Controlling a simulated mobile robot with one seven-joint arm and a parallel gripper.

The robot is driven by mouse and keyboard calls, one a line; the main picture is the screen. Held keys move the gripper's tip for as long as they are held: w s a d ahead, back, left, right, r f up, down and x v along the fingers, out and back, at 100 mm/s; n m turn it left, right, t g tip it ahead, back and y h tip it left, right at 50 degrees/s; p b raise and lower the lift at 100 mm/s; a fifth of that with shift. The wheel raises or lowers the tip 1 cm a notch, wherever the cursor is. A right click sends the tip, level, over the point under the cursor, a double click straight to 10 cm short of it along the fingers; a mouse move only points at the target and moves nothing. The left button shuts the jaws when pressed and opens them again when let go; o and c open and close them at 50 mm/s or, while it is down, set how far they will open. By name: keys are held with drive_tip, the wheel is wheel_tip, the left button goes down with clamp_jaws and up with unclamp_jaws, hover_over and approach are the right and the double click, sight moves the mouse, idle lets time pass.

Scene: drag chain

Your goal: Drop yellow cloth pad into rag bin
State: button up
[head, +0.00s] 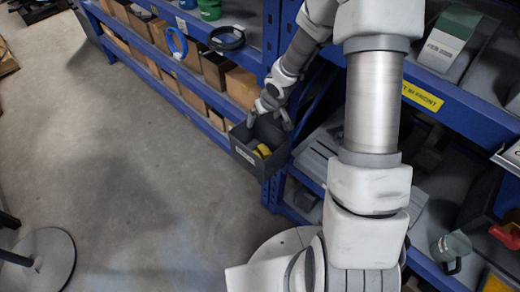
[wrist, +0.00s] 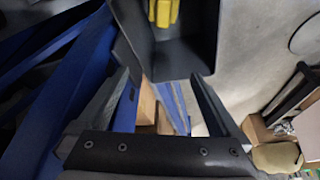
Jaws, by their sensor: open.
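The rag bin is a dark grey open box (head: 245,157) with a pale label on its front, beside a blue shelf post in the head view. Its dark wall also fills the top of the wrist view (wrist: 190,62). The yellow cloth pad (head: 263,150) lies inside the bin; part of it shows at the top edge of the wrist view (wrist: 163,10). My gripper (head: 270,117) is at the bin's back rim, fingers spread. In the wrist view my gripper (wrist: 160,76) is open with nothing held between the fingers. The bin's floor is mostly hidden.
Blue shelving with cardboard boxes (head: 243,87) and cable coils (head: 227,38) stands behind the bin. More shelves with a yellow label (head: 422,97) and a grey mug (head: 452,250) are at right. A round stand base (head: 50,262) is at lower left. The floor (head: 130,160) between is clear.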

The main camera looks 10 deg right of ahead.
drive_tip(key=p+v, duration=0.8)
drive_tip(key=v, duration=0.9)
drive_tip(key=shift+s, duration=0.25)
drive_tip(key=shift+r, duration=0.15)
